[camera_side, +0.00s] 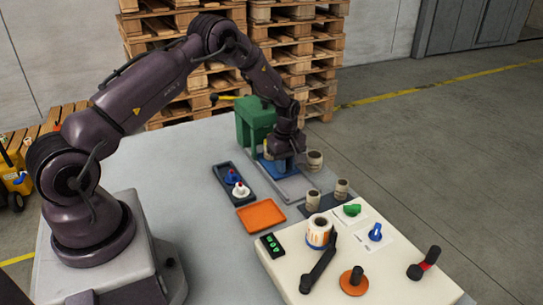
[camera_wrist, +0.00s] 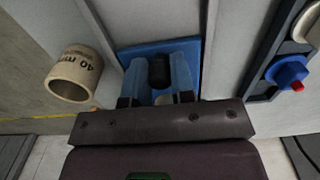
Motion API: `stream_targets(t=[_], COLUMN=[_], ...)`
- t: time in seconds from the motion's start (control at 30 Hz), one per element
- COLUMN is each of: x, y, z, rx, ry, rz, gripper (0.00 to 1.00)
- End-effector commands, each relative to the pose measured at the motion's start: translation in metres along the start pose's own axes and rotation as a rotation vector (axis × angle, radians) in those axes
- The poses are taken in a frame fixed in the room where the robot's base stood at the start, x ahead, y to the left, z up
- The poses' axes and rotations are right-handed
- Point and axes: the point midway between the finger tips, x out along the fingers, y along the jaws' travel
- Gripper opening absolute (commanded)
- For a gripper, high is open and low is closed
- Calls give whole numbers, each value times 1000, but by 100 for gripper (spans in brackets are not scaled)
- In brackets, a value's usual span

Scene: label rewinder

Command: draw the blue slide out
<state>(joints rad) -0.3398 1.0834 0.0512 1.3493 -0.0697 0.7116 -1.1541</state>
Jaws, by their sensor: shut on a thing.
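The blue slide (camera_side: 268,169) sits on a grey rail plate in front of a green housing (camera_side: 255,120) in the side view. In the wrist view the blue slide (camera_wrist: 132,52) shows as a flat blue plate with a raised blue part and a dark middle. My gripper (camera_side: 285,155) points down over it. In the wrist view my gripper (camera_wrist: 160,88) is shut on the slide's raised part, with a finger at each side. The exact contact is partly hidden by the gripper body.
A cardboard core marked 40 mm (camera_wrist: 75,75) stands close beside my gripper. An orange tray (camera_side: 262,216) and a white panel with a crank (camera_side: 318,268) are nearer the camera.

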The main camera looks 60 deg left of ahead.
Motion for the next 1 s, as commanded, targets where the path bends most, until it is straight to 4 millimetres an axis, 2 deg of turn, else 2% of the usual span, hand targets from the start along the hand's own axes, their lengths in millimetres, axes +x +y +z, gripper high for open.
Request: stream_targets(t=[1.0], x=[-1], y=[1], z=[62], rx=[2], ry=[1], rz=[4], gripper=[10])
